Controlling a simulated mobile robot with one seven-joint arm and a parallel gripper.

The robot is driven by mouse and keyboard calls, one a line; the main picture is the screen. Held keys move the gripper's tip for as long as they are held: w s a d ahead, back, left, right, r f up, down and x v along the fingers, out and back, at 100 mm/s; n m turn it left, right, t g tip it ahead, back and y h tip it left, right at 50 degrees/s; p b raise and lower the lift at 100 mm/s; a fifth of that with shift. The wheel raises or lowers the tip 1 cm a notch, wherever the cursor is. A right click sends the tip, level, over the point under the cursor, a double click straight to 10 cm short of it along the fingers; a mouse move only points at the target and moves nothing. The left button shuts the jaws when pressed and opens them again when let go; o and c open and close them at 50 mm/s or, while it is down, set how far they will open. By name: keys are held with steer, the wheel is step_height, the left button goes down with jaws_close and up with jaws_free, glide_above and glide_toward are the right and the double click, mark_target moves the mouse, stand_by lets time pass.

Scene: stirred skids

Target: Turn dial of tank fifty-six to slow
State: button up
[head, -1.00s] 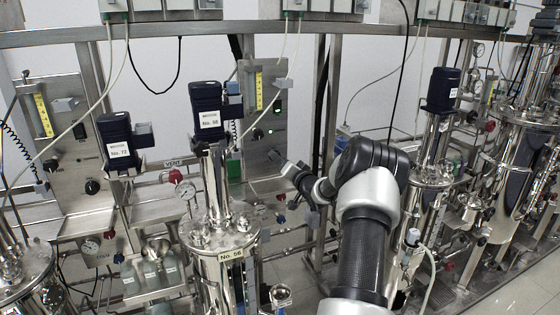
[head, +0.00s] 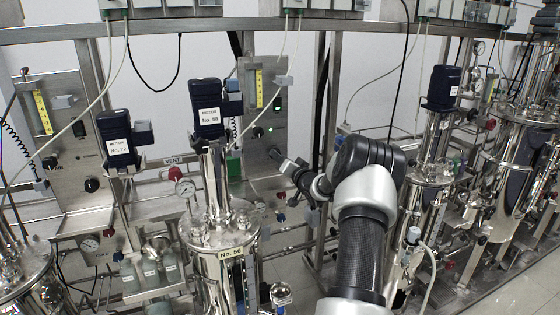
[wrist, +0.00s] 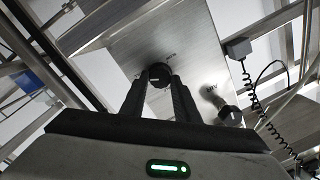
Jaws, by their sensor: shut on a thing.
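Tank fifty-six is the steel vessel with a "No. 56" label (head: 231,253) at lower middle in the head view, with a dark blue motor (head: 206,93) above it. A steel control panel (head: 262,100) stands behind it. My gripper (head: 274,152) reaches the lower part of this panel from the right. In the wrist view a round black dial (wrist: 159,73) sits on the panel between the tips of my gripper (wrist: 160,80), which is shut on it. In the head view my gripper hides the dial.
A grey valve knob (wrist: 229,115) sticks out right of the dial in the wrist view, near a coiled black cable (wrist: 248,85). Another tank (head: 432,175) stands to the right of my arm.

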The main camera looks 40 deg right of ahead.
steer(key=n+b, duration=0.5)
steer(key=shift+f+n+b, duration=0.15)
steer(key=shift+n+b, duration=0.15)
steer(key=shift+b, duration=0.05)
steer(key=n+b, duration=0.4)
steer(key=n, duration=0.1)
steer(key=shift+a+g+b, duration=0.15)
steer(key=shift+g+b, duration=0.2)
steer(key=shift+g, duration=0.05)
steer(key=n+h+b, duration=0.1)
steer(key=n+b, duration=0.4)
steer(key=n, duration=0.1)
steer(key=shift+a+b, duration=0.1)
steer(key=shift+b, duration=0.2)
steer(key=n+b, duration=0.3)
steer(key=n, duration=0.2)
steer(key=shift+a, duration=0.1)
steer(key=n+h, duration=0.1)
steer(key=n, duration=0.5)
steer(key=shift+w+b, duration=0.1)
steer(key=shift+b, duration=0.2)
steer(key=n, duration=0.6)
steer(key=shift+f+n, duration=0.1)
steer(key=shift+n, duration=0.2)
steer(key=n, duration=0.6)
steer(key=shift+f+t, duration=0.1)
steer(key=shift+t, duration=0.2)
steer(key=n, duration=0.5)
steer(key=shift+d+n, duration=0.2)
steer(key=shift+n, duration=0.2)
